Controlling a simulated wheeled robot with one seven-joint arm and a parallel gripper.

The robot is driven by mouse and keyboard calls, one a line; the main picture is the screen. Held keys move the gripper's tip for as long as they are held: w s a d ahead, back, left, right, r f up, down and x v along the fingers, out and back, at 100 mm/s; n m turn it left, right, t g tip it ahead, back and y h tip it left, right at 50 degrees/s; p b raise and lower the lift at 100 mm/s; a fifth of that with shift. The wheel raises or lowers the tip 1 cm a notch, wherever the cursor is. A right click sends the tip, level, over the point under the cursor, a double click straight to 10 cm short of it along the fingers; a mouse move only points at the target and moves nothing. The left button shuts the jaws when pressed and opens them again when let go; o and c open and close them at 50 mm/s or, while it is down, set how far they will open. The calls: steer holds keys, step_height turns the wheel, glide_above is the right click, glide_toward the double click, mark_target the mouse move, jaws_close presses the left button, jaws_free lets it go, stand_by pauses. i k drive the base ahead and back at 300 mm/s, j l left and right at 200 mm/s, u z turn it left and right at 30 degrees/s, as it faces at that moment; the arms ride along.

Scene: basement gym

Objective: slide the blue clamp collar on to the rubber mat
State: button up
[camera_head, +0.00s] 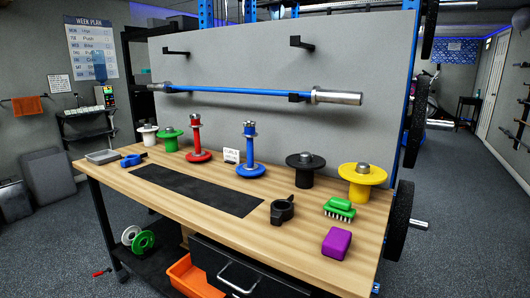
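The blue clamp collar (131,160) lies on the wooden workbench (310,236) near its left end, just right of a small grey tray. The black rubber mat (196,188) lies flat along the middle of the bench top. The collar is apart from the mat, a short way beyond its left end. Nothing lies on the mat. My gripper is not in view.
A black clamp collar (282,210), green brush (340,208) and purple block (336,243) are at the right. Red (197,140) and blue (249,152) posts stand behind the mat. The grey tray (102,156) is at the left. Bare wood lies in front of the mat.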

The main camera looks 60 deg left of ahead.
mark_target(131, 160)
steer(key=u, duration=2.55)
steer(key=i+j, duration=0.2)
steer(key=i, duration=0.25)
steer(key=i+j, duration=0.25)
steer(key=i, duration=0.25)
steer(key=i+j, duration=0.2)
steer(key=i, duration=0.25)
steer(key=j+u, duration=0.05)
